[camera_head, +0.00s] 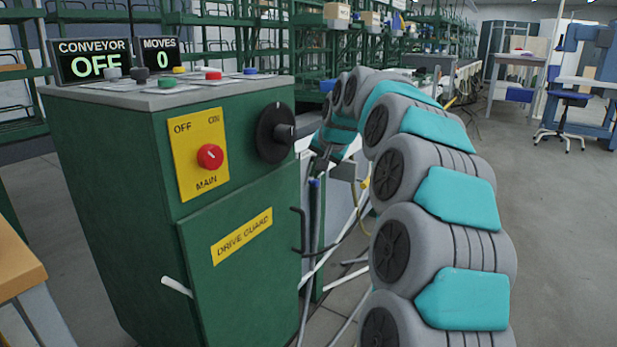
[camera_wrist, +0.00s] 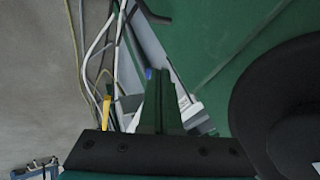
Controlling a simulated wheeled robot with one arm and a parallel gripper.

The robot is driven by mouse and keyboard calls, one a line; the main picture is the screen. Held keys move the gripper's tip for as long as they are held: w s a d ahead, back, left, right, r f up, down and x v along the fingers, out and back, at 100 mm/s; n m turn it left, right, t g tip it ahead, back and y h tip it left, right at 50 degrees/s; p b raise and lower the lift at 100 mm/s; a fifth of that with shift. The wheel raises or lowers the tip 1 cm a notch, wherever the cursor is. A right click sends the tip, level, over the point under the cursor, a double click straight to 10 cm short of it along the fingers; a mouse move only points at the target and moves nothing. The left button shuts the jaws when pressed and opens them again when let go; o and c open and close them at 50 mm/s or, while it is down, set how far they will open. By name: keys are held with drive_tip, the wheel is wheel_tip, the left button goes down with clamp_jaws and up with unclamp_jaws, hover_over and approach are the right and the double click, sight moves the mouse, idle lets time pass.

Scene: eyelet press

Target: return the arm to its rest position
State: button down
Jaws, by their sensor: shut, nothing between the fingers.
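My arm (camera_head: 440,200), grey with teal covers, arches up from the bottom right of the head view and bends over to the left. My gripper (camera_head: 318,172) hangs pointing down beside the right side of the green machine cabinet (camera_head: 110,180). It is small there and partly hard to make out. In the wrist view, the fingers of my gripper (camera_wrist: 158,82) are together, with nothing held between them. A black round knob (camera_head: 275,132) on the cabinet is just left of my gripper. It fills the right side of the wrist view (camera_wrist: 285,105), close to my wrist.
The cabinet carries a red MAIN switch (camera_head: 210,156), a DRIVE GUARD label (camera_head: 242,236) and a black door handle (camera_head: 299,231). Signs on top read CONVEYOR OFF (camera_head: 91,60) and MOVES 0 (camera_head: 159,56). Cables (camera_wrist: 95,50) hang below my gripper. Open floor lies right.

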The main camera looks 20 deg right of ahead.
drive_tip(key=v, duration=0.7)
drive_tip(key=s+a+f+n+g+p, duration=0.2)
drive_tip(key=s+a+f+n, duration=0.15)
drive_tip(key=s+a, duration=0.5)
drive_tip(key=s+a+f+n+g+p, duration=0.1)
drive_tip(key=s+a+f+n+g, duration=0.1)
drive_tip(key=s+a+f, duration=0.5)
drive_tip(key=s+a+f+n+g, duration=0.1)
drive_tip(key=s+f, duration=0.2)
drive_tip(key=s, duration=0.6)
drive_tip(key=s+a+f+n+g+p, duration=0.1)
drive_tip(key=s+f+g, duration=0.1)
drive_tip(key=s, duration=0.8)
drive_tip(key=s+a+f+n+g+p, duration=0.1)
drive_tip(key=s+f, duration=0.3)
drive_tip(key=s, duration=0.5)
drive_tip(key=shift+s+a+g, duration=0.25)
drive_tip(key=shift+a+g, duration=0.1)
drive_tip(key=shift+g, duration=0.25)
drive_tip(key=shift+f, duration=0.1)
